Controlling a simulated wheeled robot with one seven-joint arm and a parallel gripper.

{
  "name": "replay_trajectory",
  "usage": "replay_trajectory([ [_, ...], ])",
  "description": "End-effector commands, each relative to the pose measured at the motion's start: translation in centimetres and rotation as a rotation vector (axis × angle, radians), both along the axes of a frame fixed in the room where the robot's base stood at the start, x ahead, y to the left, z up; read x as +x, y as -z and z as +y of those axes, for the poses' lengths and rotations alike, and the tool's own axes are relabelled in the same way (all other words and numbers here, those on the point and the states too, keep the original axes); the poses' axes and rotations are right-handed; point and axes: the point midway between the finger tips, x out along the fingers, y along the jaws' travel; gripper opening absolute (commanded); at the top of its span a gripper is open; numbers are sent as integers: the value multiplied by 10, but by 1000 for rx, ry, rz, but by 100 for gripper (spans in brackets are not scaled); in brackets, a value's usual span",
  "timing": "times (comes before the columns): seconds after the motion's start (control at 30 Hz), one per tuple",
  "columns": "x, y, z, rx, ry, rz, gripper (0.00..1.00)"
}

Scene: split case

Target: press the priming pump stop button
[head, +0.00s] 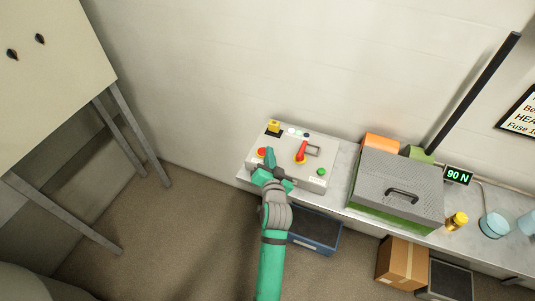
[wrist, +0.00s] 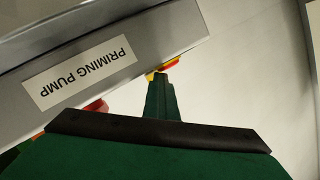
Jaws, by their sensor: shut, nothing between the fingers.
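A light grey control box (head: 283,162) sits at the left end of the bench in the head view. A red button (head: 262,152) is at its left, a green button (head: 321,171) at its front right. My gripper (head: 269,158) is shut and empty, over the box's left part, right beside the red button; contact cannot be told. In the wrist view a "PRIMING PUMP" label (wrist: 80,73) shows upside down on a grey face. My shut green fingers (wrist: 161,85) point at a red and yellow part (wrist: 167,65) at its edge. Another red part (wrist: 97,106) is partly hidden by my gripper.
The box also carries a red lever (head: 301,152) and a yellow part (head: 273,126). A grey perforated case (head: 400,185) stands to the right on the bench. A blue crate (head: 315,230) and a cardboard box (head: 402,263) are below. The wall is behind.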

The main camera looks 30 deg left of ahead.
Motion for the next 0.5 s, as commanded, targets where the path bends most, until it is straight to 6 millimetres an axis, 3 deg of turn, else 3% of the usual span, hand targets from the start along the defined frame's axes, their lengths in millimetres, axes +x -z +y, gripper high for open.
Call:
replay_trajectory([
  [0.03,-5,15,3,-13,-10,29,0],
  [0.07,-5,13,2,-13,-9,29,0],
  [0.23,-1,-2,-6,-9,-7,21,0],
  [0.4,5,-32,-20,-2,-3,4,0],
  [0.5,-14,-33,-30,-1,-6,7,0],
])
